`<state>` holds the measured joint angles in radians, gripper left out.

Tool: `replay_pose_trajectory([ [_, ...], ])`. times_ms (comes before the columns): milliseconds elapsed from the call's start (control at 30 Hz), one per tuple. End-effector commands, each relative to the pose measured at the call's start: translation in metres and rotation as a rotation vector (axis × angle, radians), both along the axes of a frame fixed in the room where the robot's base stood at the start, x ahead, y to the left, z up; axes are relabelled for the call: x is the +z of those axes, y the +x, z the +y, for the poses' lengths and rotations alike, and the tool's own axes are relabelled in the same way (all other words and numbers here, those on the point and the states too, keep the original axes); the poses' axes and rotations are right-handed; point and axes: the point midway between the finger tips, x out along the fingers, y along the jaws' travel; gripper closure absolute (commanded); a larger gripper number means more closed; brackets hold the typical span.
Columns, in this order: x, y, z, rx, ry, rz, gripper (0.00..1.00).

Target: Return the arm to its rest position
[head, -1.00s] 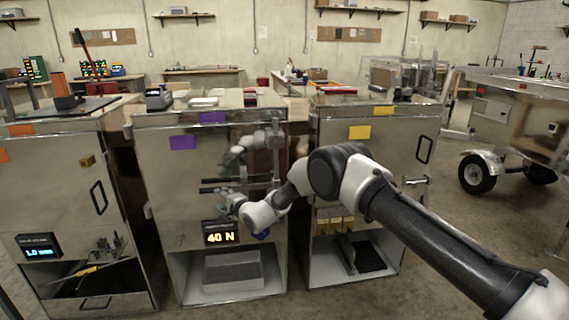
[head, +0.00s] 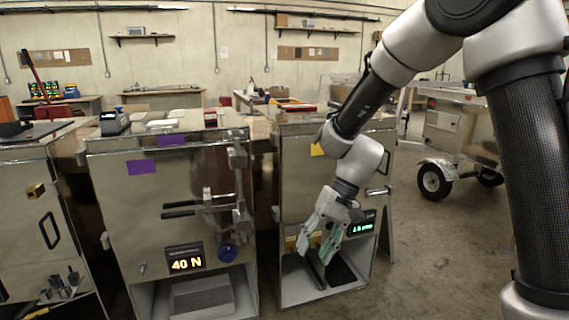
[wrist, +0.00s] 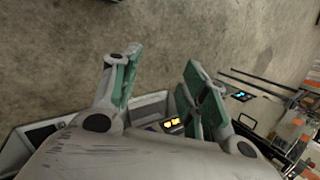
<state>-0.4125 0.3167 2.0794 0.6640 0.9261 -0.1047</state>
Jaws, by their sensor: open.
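My gripper (head: 322,252) is open and empty in the head view. It hangs in front of the right cabinet, pointing down, left of a small green-lit display (head: 361,227). My arm folds down to it from the upper right. In the wrist view my gripper (wrist: 158,85) shows two spread fingers with green pads and nothing between them. Concrete floor shows beyond the fingertips.
The middle cabinet (head: 112,200) carries a purple label, a "40 N" display (head: 186,263) and a blue knob (head: 227,253). A left cabinet (head: 20,205) stands beside it. A wheeled metal trailer (head: 455,135) stands at the back right. Floor between is clear.

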Motion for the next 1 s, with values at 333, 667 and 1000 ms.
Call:
replay_pose_trajectory([
  [333,0.094,-0.082,-0.204,0.071,-0.331,-0.269,0.56],
  [667,0.147,-0.144,-0.279,-0.074,-0.433,-0.546,0.56],
  [1000,0.164,-0.152,-0.291,-0.151,-0.444,-0.613,0.56],
])
